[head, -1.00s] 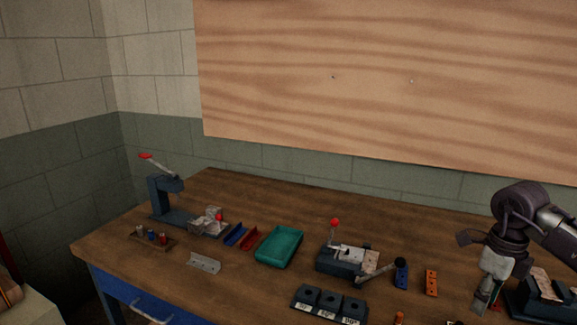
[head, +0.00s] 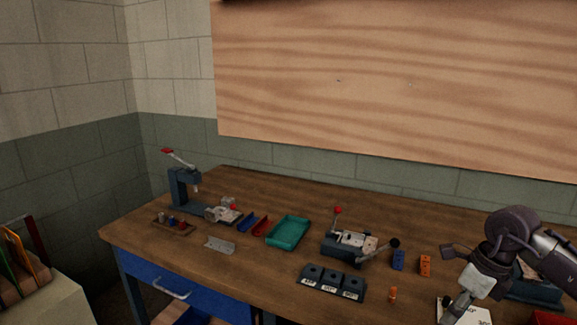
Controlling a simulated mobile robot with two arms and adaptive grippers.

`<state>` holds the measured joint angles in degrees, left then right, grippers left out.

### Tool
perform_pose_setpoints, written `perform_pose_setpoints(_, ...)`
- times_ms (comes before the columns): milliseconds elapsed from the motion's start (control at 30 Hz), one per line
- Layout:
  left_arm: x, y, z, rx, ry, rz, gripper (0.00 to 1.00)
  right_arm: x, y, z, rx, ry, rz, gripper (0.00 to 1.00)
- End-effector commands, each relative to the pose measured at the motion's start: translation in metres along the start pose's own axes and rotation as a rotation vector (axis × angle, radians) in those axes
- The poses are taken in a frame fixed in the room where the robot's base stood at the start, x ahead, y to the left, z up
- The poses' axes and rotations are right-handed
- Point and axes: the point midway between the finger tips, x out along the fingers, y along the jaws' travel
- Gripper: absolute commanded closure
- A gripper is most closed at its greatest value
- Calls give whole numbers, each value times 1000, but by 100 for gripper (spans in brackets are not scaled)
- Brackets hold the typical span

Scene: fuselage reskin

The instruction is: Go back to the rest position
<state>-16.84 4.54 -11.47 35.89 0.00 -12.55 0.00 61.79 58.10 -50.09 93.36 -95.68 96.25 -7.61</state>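My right gripper (head: 452,312) is at the lower right of the head view, above the front right part of the workbench (head: 150,229). Its arm comes in from the right edge. The fingers point down and seem empty, but they are too small and dark to tell open from shut. A white printed sheet (head: 474,312) lies below and beside it. My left gripper is not in view.
The bench holds a lever press (head: 183,188), a metal angle piece (head: 220,246), a teal tray (head: 289,232), a clamp fixture (head: 350,244), a labelled three-part block (head: 333,283), and blue (head: 398,260) and orange (head: 425,266) blocks. A folder box (head: 45,303) stands left.

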Motion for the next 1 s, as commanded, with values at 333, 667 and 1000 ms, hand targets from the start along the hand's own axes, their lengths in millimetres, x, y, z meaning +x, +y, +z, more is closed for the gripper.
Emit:
perform_pose_setpoints(333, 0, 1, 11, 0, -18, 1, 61, 43, 106, 78, -61, -343, 312, 57)
perform_pose_setpoints(667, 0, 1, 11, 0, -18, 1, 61, -23, 245, 168, 475, -1079, 1108, 57)
perform_pose_setpoints(1000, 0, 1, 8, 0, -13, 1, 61, 31, 131, 86, 2018, -1347, 1368, 57)
